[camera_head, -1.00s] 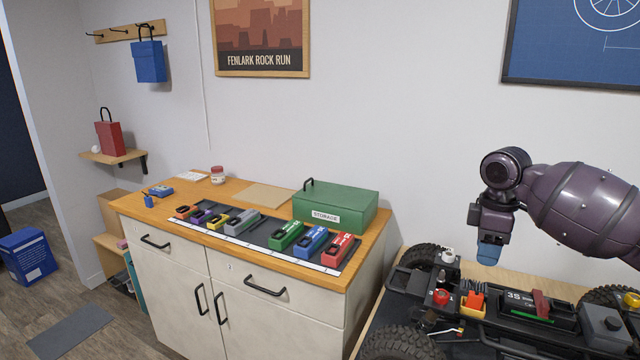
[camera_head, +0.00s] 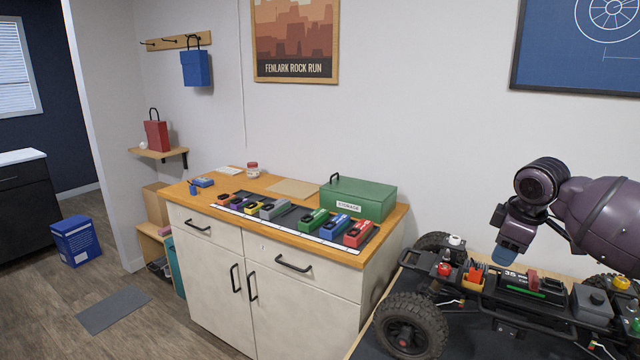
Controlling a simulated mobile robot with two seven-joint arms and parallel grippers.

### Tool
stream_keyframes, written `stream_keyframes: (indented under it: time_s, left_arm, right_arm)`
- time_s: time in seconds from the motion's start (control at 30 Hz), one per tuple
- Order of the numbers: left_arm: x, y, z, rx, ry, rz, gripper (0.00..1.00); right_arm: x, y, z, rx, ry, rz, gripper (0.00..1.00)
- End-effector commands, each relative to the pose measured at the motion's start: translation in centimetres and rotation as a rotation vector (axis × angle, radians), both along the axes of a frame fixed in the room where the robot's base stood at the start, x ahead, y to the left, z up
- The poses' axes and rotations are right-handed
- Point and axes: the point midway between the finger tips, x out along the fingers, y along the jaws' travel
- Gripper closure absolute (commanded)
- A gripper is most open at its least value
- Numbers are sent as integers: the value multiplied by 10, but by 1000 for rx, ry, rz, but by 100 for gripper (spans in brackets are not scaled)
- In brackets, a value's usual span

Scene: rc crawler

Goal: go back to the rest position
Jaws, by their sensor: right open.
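My right gripper (camera_head: 507,252) hangs from the arm at the right of the view, with blue fingertips pointing down. It is open and shows nothing between its fingers. It is above and behind the near part of the RC crawler (camera_head: 500,312), which stands on a bench at the lower right. I cannot tell whether the fingertips touch the crawler. My left gripper is not in view.
A cabinet (camera_head: 260,268) with a wooden top stands left of the bench. On it are a green storage box (camera_head: 358,199) and a row of coloured packs on a dark mat. A blue box (camera_head: 75,241) and a grey mat (camera_head: 112,308) lie on the floor, otherwise clear at left.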

Motion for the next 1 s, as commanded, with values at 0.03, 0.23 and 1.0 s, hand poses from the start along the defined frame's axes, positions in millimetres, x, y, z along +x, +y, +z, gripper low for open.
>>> stream_keyframes:
  time_s: [0.03,0.23,1.0]
  left_arm:
    - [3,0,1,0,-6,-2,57]
    - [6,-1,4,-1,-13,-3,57]
    - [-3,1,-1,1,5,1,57]
  right_arm:
    - [10,3,7,4,-76,-9,56]
    - [45,40,25,68,-389,-2,56]
    - [-49,140,-140,546,-957,-91,56]
